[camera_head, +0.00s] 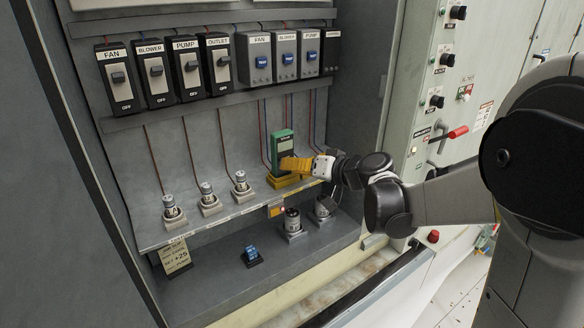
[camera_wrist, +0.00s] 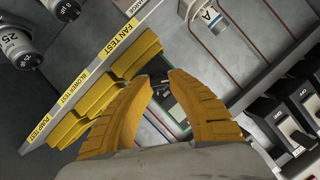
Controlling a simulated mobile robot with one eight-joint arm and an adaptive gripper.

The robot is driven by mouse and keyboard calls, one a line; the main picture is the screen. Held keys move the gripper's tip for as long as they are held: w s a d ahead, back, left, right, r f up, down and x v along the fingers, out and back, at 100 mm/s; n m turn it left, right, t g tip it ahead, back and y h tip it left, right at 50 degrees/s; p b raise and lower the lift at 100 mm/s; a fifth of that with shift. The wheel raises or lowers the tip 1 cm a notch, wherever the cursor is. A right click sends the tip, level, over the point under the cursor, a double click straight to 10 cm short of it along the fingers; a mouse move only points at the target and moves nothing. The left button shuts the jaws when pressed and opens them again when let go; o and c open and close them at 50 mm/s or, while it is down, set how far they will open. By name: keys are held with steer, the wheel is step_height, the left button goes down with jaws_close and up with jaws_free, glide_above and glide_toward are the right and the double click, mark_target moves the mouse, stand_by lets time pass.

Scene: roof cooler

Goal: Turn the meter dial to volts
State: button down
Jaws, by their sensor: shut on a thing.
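The green meter (camera_head: 280,140) stands upright on the shelf inside the cabinet, in a yellow holder (camera_head: 284,182). My gripper (camera_head: 292,163) reaches in from the right, its yellow fingers at the meter's lower front. In the wrist view the two fingers (camera_wrist: 161,80) are drawn in on the dark dial at the meter's face, with a narrow gap between the tips. The fingers hide most of the dial, so its pointer and setting cannot be read. A sliver of the meter shows between the fingers.
Several switches (camera_head: 121,78) line the panel above. Capacitors (camera_head: 206,195) stand along the shelf left of the meter, with others (camera_head: 292,222) below. A small blue-topped part (camera_head: 251,255) lies on the cabinet floor. Hanging wires run behind the meter. A red-handled lever (camera_head: 452,133) is on the right panel.

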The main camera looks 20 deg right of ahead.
steer(key=m+y+b, duration=0.1)
steer(key=m+b, duration=0.1)
steer(key=m, duration=0.1)
steer(key=shift+d+f+y, duration=0.1)
steer(key=shift+f+y, duration=0.1)
steer(key=shift+y, duration=0.2)
steer(key=shift+m+y+b, duration=0.5)
steer(key=shift+m+b, duration=0.15)
steer(key=shift+m, duration=0.35)
steer(key=shift+t, duration=0.3)
steer(key=c, duration=1.2)
jaws_free()
steer(key=shift+w, duration=0.1)
steer(key=shift+r, duration=0.1)
steer(key=v, duration=1.2)
